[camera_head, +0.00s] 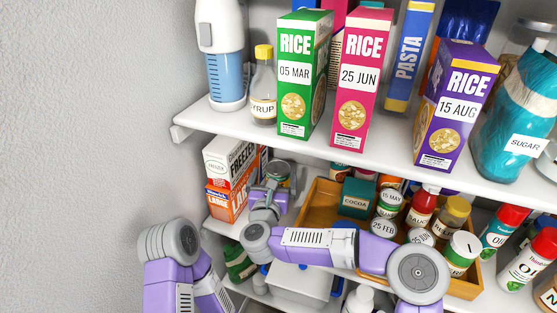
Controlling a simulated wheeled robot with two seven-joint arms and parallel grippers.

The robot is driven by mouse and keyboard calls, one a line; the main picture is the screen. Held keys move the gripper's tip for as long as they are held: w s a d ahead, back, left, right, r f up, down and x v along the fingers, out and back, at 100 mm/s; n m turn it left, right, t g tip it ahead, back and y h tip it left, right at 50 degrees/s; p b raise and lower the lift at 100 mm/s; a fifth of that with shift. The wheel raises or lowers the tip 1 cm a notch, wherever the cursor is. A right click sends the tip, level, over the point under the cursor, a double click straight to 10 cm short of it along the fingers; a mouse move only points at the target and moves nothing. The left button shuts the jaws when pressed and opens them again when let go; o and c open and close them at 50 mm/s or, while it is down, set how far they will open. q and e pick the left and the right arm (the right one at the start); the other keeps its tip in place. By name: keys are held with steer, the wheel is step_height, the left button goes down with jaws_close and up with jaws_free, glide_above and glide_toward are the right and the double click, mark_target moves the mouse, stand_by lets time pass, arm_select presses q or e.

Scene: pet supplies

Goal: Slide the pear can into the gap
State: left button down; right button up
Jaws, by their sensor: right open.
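A small can (280,170) with a grey metal top stands on the middle shelf, between the freezer boxes and the wooden tray. Its label is mostly hidden and cannot be read, so I cannot tell whether it is the pear can. My right gripper (272,190) is open right in front of this can, at the gap between boxes and tray. The arm's wrist covers much of the space there, and I cannot tell whether the fingers touch the can. My left arm shows at the lower left; its gripper is out of view.
Freezer boxes (231,165) stand left of the gap. The wooden tray (316,196) on the right holds a cocoa box (356,197) and several jars. The upper shelf (240,121), with rice boxes, hangs above. A lidded grey bin (300,285) sits below.

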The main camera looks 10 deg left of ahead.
mark_target(279, 170)
steer(key=shift+w+r, duration=0.1)
steer(key=shift+r, duration=0.05)
steer(key=f+b, duration=0.2)
steer(key=f, duration=0.6)
steer(key=shift+s+f, duration=0.15)
steer(key=shift+s, duration=0.05)
steer(key=w+b, duration=0.1)
steer(key=w, duration=0.6)
steer(key=shift+w+a, duration=0.15)
steer(key=shift+w, duration=0.1)
